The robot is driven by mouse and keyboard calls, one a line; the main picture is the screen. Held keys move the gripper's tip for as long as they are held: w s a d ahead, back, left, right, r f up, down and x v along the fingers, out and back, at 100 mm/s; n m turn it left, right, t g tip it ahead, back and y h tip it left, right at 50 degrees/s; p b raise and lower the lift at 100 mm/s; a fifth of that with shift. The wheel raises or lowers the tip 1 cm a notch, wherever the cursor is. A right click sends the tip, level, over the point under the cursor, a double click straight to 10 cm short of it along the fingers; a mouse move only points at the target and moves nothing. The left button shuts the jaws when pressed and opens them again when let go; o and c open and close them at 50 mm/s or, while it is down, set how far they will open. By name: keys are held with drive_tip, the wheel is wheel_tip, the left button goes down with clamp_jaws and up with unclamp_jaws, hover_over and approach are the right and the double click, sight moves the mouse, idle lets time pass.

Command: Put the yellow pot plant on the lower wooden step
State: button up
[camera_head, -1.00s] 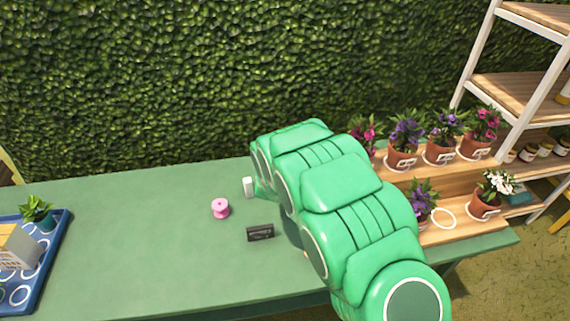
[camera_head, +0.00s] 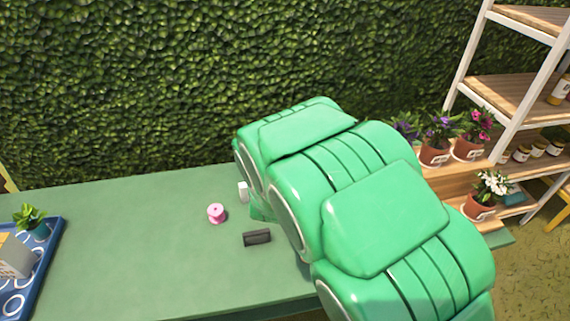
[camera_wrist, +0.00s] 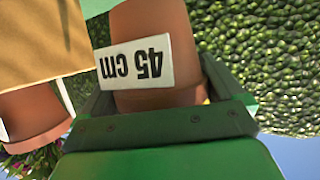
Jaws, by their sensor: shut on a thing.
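My gripper (camera_wrist: 155,108) shows in the wrist view, shut on a terracotta pot (camera_wrist: 150,25) with a white label reading "45 cm". The plant in this held pot is out of view, so its flower colour cannot be told. In the head view my green arm hides the gripper and the held pot. The wooden steps (camera_head: 440,178) stand at the right end of the table, partly hidden by my arm. A white-flowered pot (camera_head: 480,205) stands on the lower step.
Several pots, including a magenta-flowered one (camera_head: 470,148), stand on the upper step. On the green table (camera_head: 130,240) are a pink spool (camera_head: 216,213), a dark block (camera_head: 257,237) and a blue tray (camera_head: 48,262). A white-framed shelf (camera_head: 505,90) stands behind right.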

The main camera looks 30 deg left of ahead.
drive_tip(key=shift+v, duration=1.05)
